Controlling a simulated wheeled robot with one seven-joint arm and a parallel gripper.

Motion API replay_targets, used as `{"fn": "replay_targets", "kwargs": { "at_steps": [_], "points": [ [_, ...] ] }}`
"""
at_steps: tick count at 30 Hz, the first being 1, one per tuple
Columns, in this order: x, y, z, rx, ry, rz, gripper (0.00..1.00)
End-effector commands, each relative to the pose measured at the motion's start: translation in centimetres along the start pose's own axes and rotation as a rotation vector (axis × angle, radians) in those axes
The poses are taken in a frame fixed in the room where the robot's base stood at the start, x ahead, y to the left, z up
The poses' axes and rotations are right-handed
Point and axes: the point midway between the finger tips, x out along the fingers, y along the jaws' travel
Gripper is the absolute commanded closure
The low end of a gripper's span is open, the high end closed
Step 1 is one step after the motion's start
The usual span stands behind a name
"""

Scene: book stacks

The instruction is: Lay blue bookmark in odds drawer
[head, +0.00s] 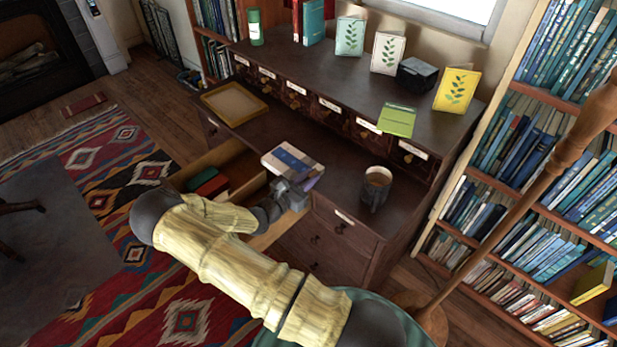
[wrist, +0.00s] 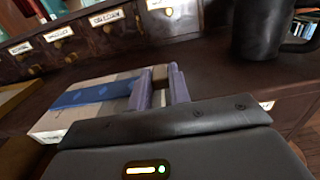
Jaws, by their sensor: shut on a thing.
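The blue bookmark (wrist: 95,93) shows as a flat blue strip across a pale book (wrist: 55,122); it also shows in the head view (head: 291,158). My gripper (head: 292,190) is at the front right of the book, over the desk's front edge. In the wrist view my gripper (wrist: 162,88) is shut at the bookmark's right end, with a small tan piece between the fingers. The fingers hide exactly how it is held. An open drawer (head: 268,238) below the desktop holds red and green items. Its label is not visible.
A dark mug (head: 372,190) stands right of my gripper. A wooden tray (head: 233,103) lies on the desk's left part. A green card or booklet (head: 397,120) lies on the upper shelf's edge. Several small labelled drawers line the desk's back. The drawer's middle looks partly free.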

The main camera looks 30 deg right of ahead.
Motion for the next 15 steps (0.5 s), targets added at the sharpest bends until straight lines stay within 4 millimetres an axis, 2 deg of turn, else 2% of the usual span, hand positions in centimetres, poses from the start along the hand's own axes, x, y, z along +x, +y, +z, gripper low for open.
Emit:
{"fn": "replay_targets", "kwargs": {
  "at_steps": [1, 2, 4, 5, 15],
  "points": [
    [-0.01, 0.00, -0.19, 0.000, 0.000, 0.000, 1.00],
    [-0.01, 0.01, -0.11, 0.000, 0.000, 0.000, 0.75],
    [-0.01, 0.01, -0.10, 0.000, 0.000, 0.000, 0.62],
    [-0.01, 0.01, -0.09, 0.000, 0.000, 0.000, 0.60],
    [-0.02, 0.01, -0.14, 0.001, 0.001, 0.000, 0.60]
  ]
}}
